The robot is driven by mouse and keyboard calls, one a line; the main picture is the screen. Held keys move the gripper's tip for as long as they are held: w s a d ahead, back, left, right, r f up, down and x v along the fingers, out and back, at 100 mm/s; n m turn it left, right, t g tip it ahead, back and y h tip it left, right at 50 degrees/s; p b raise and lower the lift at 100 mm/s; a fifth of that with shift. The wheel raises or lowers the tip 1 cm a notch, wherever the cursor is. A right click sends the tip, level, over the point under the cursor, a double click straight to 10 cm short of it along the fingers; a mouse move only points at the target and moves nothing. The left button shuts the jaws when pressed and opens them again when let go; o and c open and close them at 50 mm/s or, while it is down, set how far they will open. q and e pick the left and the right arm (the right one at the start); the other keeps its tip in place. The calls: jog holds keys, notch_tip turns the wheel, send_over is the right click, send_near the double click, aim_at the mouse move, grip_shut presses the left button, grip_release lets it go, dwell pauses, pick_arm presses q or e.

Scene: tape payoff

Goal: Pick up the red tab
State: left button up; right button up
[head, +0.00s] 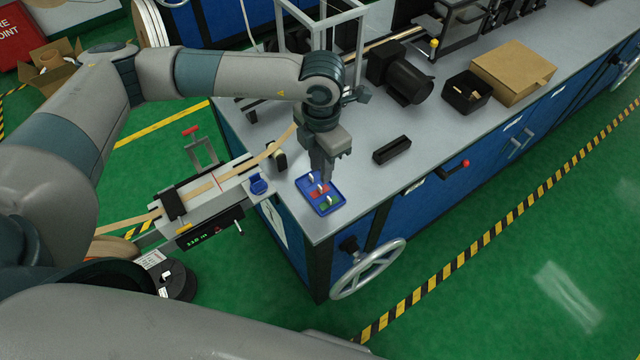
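A small blue tray (339,205) lies on the grey bench top near its front left corner. The red tab (319,189) lies in the middle of the tray, between a green tab (327,204) nearer the front edge and a blue part behind. Small white upright bits show on the tabs. My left gripper (323,179) points down over the tray's back part, very close to the red tab. Its fingers look close together at this size, and I cannot tell whether they touch or hold anything. My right gripper is out of view.
A black block (391,150) lies right of the tray. A black motor (404,79), a black bin (466,92) and a cardboard box (513,72) stand further back. A tape guide with a display (208,232) is at the left. A handwheel (368,268) hangs below the bench edge.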

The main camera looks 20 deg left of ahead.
aim_at(320, 186)
pick_arm(q)
jog(key=shift+f, duration=0.9)
notch_tip(320, 186, down, 2)
jog(key=p, duration=0.3)
jog(key=shift+s+a+f, duration=0.1)
notch_tip(320, 186, down, 2)
jog(key=shift+f+p, duration=0.1)
jog(key=shift+p, duration=0.3)
jog(key=shift+f, duration=0.45)
grip_shut()
